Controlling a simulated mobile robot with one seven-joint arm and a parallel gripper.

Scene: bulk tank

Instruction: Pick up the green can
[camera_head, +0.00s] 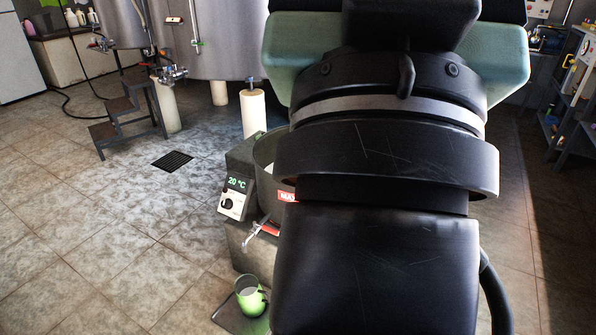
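The green can (251,298) stands upright low in the view, left of my arm. It looks like an open-topped cup with a pale inside. It is on a dark flat mat or tray (226,314) on the floor, below a tap with a red handle (262,231). My black arm fills the middle and right of the view and comes close to the can in the picture. My gripper is not visible, so its state and its place relative to the can are hidden.
Behind the can is a grey vat with a display reading 20 °C (237,184), partly hidden by my arm. Large steel tanks (222,40) and a step stool (128,115) stand farther back. A shelf (575,95) is at right.

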